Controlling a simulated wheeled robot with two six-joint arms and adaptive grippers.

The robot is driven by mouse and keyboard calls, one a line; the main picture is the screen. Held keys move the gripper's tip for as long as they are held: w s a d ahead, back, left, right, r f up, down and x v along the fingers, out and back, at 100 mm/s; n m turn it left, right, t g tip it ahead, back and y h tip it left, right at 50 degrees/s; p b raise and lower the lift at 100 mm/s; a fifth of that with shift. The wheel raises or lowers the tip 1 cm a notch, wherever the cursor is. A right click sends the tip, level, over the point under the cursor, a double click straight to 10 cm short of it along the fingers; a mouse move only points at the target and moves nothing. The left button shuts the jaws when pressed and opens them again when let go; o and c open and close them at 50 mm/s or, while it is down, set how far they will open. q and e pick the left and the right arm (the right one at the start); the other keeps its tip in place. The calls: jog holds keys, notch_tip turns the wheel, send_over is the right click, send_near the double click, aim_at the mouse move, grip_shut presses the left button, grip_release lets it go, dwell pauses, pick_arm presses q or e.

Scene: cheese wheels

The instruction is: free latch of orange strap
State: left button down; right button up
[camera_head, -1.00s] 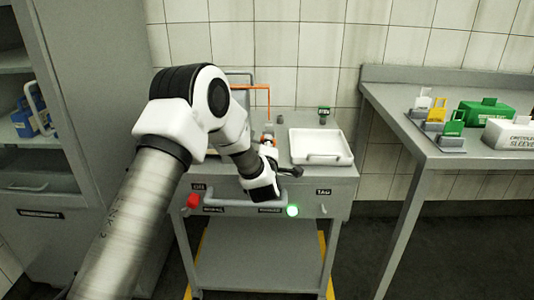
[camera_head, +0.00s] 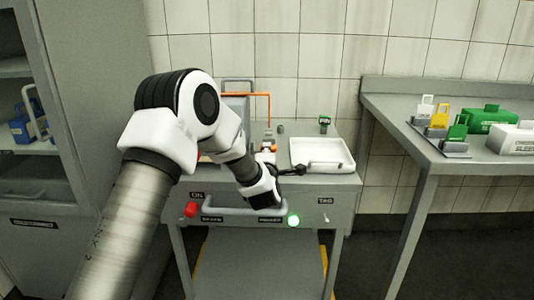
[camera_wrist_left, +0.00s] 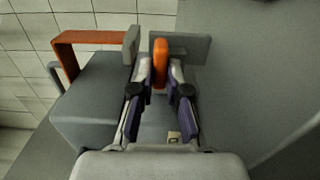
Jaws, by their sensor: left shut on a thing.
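The orange strap (camera_head: 248,95) rises over a grey block at the back of the grey cart. It also shows at the upper left of the left wrist view (camera_wrist_left: 90,38). An upright orange latch (camera_wrist_left: 158,62) with a rounded top stands beside a grey plate. My left gripper (camera_wrist_left: 159,78) has its two fingers on either side of this latch and is shut on it. In the head view, my left arm reaches over the cart's front edge and its wrist hides part of the top. My right gripper is not in view.
A white tray (camera_head: 322,168) sits on the right of the cart top (camera_head: 345,180). A table (camera_head: 405,150) with colored locks stands right; a cabinet (camera_head: 75,130) stands left.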

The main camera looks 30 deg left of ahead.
pick_arm(q)
jog(key=c, duration=1.2)
grip_release()
jog(key=shift+o, duration=0.2)
jog(key=v, duration=1.2)
jog(key=shift+f, duration=0.15)
